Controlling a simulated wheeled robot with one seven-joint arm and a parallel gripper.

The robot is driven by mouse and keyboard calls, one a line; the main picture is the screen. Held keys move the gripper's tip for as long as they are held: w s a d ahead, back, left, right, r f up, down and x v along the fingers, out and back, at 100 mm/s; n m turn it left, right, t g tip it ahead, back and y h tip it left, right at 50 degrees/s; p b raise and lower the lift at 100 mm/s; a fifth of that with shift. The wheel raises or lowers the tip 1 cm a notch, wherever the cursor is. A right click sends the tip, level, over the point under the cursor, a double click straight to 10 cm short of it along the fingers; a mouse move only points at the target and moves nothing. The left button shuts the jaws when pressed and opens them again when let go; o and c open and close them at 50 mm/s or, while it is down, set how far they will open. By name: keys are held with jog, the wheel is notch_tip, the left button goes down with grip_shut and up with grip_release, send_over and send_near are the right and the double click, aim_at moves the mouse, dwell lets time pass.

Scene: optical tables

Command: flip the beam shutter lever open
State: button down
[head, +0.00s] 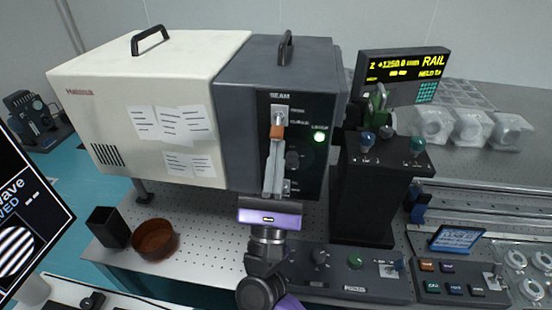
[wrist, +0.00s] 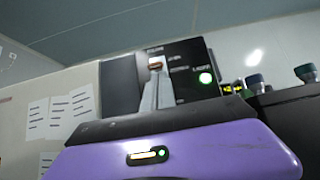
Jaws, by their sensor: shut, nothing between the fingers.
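The beam shutter panel (head: 300,155) is the black front of the dark grey box, headed BEAM. Its lever has an orange-brown tip (head: 277,132) and sits just below a pale metal plate (head: 280,112) near the panel's top. The tip also shows in the wrist view (wrist: 156,66). My gripper (head: 273,147) is shut and empty, pointing up in front of the panel. Its fingertips are right below the lever tip; I cannot tell whether they touch it. The fingers hide the lower part of the lever's track. A green lamp (head: 319,137) glows to the right.
A cream housing (head: 150,110) adjoins the box on the left. A black stand with knobs (head: 375,190) is close on the right. Control boxes (head: 350,275) lie below right. A brown bowl (head: 155,239) and black cup (head: 108,228) stand at lower left.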

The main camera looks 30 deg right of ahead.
jog(key=shift+r+p, duration=0.15)
jog(key=shift+p, duration=0.2)
jog(key=shift+s+a+g+y+p, duration=0.15)
jog(key=shift+g+y+p, duration=0.15)
jog(key=shift+p, duration=0.15)
